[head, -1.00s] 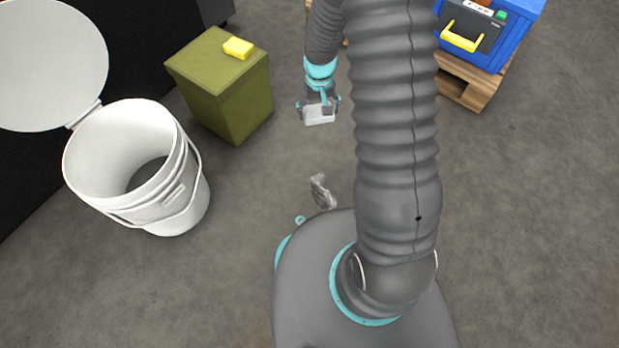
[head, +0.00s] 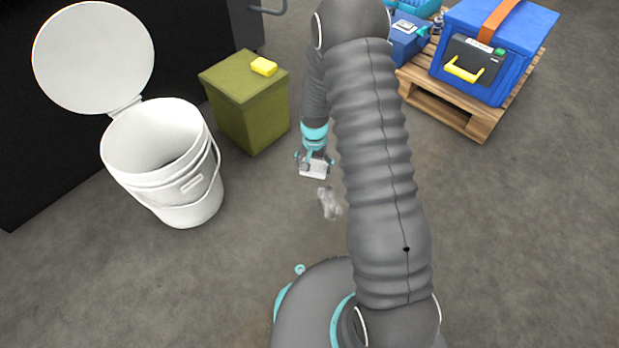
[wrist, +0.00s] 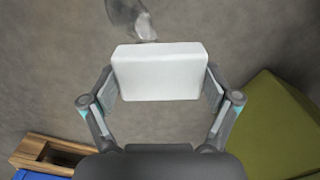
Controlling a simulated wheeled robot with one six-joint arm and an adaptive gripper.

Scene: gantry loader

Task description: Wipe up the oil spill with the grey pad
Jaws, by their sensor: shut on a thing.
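My gripper (head: 314,163) is shut on a pale grey, nearly white block-shaped pad (head: 313,171). In the wrist view the pad (wrist: 160,72) sits squarely between the two fingers of my gripper (wrist: 160,82). A small shiny grey patch with pale highlights, which looks like the oil spill (head: 329,204), is on the floor just in front of the pad. In the wrist view the spill (wrist: 130,18) shows at the top edge, partly cut off, just beyond the pad. The pad appears apart from it; its height above the floor is hard to tell.
A white bucket (head: 187,208) with its lid (head: 93,58) raised stands at the left. An olive box (head: 248,122) with a yellow sponge (head: 264,66) on top is beside my gripper. A wooden pallet (head: 440,107) bears a blue case (head: 505,25) at back right. Floor around the spill is clear.

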